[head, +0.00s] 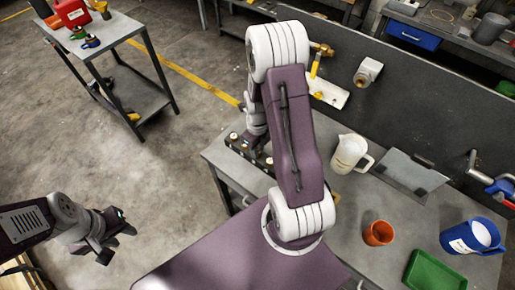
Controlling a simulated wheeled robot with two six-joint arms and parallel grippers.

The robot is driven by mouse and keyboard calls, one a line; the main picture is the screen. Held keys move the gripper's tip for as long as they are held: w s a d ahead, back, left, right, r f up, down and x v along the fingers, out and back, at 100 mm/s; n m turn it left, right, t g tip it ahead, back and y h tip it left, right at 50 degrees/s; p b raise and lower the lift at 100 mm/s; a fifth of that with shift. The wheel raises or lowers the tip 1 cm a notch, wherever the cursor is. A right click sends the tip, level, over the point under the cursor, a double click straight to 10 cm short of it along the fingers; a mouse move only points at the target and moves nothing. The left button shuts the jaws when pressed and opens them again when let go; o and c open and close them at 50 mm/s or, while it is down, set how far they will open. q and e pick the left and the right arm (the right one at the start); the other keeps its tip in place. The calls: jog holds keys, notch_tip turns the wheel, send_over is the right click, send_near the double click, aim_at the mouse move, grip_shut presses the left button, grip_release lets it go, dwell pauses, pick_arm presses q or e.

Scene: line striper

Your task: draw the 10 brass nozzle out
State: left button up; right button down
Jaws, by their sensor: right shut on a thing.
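A dark nozzle rack (241,153) with several small light round tops sits at the left edge of the grey workbench (345,205). My right arm reaches over the bench, and its gripper (257,141) comes down at the rack. It is shut on a nozzle there; my own arm hides most of the fingers and the piece held. I cannot read any size marks, so the 10 brass nozzle cannot be told from the others. My left gripper (118,244) is open and empty above the concrete floor at the lower left, well away from the bench.
A white jug (350,153), a grey clipboard-like plate (409,172), an orange cup (379,233), a blue jug (472,238) and a green tray (434,272) stand on the bench. A brass-handled valve (318,62) is at the back. A side cart (112,28) stands upper left.

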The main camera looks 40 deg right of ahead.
jog(key=shift+r, duration=0.25)
jog(key=shift+r+p, duration=2.6)
jog(key=shift+r, duration=0.1)
jog(key=shift+f, duration=0.1)
